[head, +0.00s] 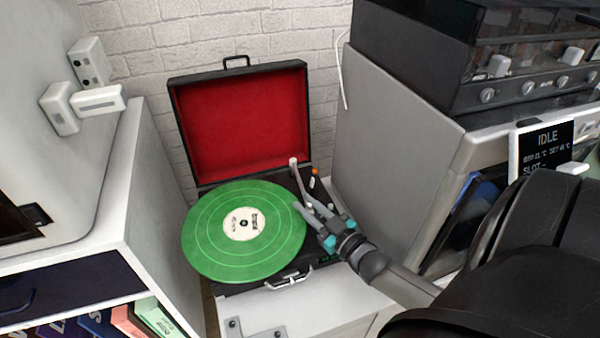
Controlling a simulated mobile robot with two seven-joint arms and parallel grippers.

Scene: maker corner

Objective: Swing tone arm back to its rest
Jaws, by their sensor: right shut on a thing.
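A suitcase record player with its red-lined lid (242,122) standing open sits on a white cabinet. A green record (222,256) with a pale label lies on its platter. The white tone arm (299,181) has its pivot end at the back right of the deck and runs forward toward my right gripper. My right gripper (308,203) is shut on the tone arm near the record's right edge. Its fingers partly hide the tone arm's front end, and I cannot tell whether that end touches the record. My left gripper is out of view.
A grey cabinet (392,140) with a black appliance (480,60) on top stands close on the right. A small screen reading IDLE (546,140) is at the right. A white cabinet (100,210) with a shelf of books stands at the left. A brick wall closes the back.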

